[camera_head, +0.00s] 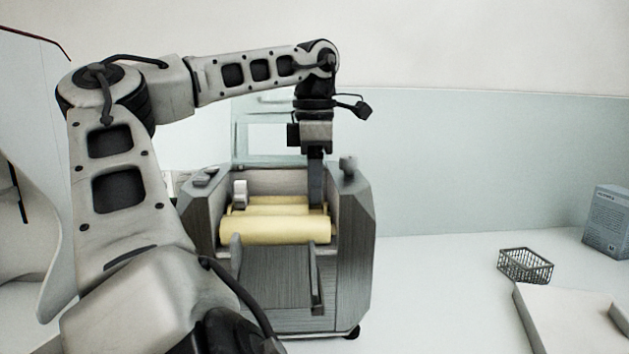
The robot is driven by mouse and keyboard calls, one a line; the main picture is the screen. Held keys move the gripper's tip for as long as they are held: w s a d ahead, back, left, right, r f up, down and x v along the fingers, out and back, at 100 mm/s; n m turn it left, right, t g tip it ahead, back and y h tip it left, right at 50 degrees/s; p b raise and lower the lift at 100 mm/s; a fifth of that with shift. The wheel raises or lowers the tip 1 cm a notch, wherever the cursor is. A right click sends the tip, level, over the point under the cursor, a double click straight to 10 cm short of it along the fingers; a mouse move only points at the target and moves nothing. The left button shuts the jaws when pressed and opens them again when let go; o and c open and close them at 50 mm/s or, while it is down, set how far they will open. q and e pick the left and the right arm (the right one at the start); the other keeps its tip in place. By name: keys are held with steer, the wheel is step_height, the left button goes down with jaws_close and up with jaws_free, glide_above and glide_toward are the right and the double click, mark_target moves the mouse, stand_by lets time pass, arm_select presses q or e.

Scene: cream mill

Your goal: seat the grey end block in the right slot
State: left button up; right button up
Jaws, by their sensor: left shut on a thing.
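The mill (352,250) is a grey, box-like machine on the white table with two cream rollers (275,231) lying across it. My left gripper (316,200) points straight down into the right end of its opening, at the right ends of the rollers. It is shut on a narrow dark grey piece, which I take as the grey end block; fingers and block are hard to tell apart. The right slot is hidden behind them, so I cannot tell whether the block is seated. A pale end block (240,194) stands upright at the left end of the rollers. My right gripper is out of view.
A small wire basket (525,266), a blue-grey box (607,222) and a pale flat slab (570,320) are on the right. The table between mill and basket is clear. A knob (348,168) stands on the mill's right wall, close to my gripper.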

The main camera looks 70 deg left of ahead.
arm_select(q)
steer(key=shift+f, duration=0.15)
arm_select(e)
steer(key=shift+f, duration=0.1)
arm_select(q)
steer(key=o, duration=1.1)
steer(key=shift+c, duration=0.2)
step_height(320, 180, up, 5)
steer(key=shift+p, duration=0.5)
step_height(320, 180, up, 11)
steer(key=p, duration=0.2)
steer(key=shift+p, duration=0.4)
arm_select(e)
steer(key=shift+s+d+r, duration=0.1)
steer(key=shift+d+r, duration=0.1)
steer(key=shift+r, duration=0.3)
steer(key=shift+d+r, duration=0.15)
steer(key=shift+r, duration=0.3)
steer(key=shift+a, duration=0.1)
